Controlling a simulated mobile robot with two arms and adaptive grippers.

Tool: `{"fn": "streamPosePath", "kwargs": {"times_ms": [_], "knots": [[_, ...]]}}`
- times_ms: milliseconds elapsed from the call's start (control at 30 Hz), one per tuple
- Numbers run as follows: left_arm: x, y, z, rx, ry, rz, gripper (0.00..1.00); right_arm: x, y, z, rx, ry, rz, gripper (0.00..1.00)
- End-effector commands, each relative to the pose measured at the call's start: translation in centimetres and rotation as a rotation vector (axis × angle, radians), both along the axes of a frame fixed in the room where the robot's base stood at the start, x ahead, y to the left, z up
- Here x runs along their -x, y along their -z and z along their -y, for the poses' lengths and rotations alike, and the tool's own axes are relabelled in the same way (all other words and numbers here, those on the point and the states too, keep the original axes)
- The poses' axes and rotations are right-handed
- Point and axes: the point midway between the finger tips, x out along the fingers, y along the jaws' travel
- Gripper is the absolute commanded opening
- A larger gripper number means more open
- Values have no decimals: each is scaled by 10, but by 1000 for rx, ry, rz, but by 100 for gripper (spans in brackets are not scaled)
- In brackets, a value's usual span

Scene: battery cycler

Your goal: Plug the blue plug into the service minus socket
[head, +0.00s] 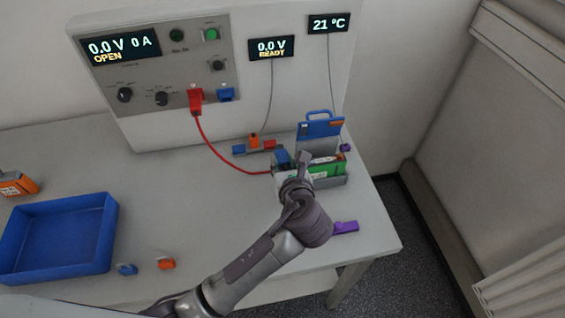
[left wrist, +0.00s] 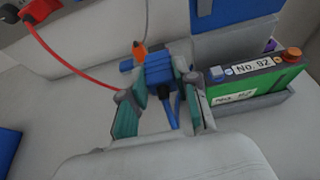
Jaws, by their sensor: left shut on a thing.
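My left gripper (head: 292,168) is shut on the blue plug (head: 282,157), beside the green battery. In the left wrist view the plug (left wrist: 159,72) sits between the two fingers (left wrist: 158,90), with a blue cable hanging below it. On the cycler's front panel a blue fitting (head: 226,94) is to the right of the red plug (head: 195,98). A small blue, orange and red block (head: 253,146) is on the bench at the cabinet's foot. No label that I can read marks the service minus socket. My right gripper is not in view.
The green battery (head: 327,167) stands in a grey holder with a blue-handled part (head: 320,128) behind it. A red cable (head: 225,158) crosses the bench. A blue tray (head: 58,238), small blue (head: 126,269) and orange (head: 166,263) pieces and a purple piece (head: 345,227) lie nearer.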

Motion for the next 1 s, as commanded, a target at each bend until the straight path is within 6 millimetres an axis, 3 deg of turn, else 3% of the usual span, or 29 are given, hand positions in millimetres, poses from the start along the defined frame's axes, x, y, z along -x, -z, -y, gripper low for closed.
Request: {"fn": "streamPosePath", "kwargs": {"times_ms": [167,300,500,700,1000], "knots": [[-6,-17,-19,-1,-3,-5,0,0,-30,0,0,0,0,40],[-14,-36,-52,-3,-5,-9,0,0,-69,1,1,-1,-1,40],[-22,-57,-97,-1,-3,-8,0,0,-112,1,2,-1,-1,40],[-25,-64,-121,0,0,-2,0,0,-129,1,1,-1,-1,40],[-42,-63,-129,-1,0,2,0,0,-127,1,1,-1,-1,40]]}}
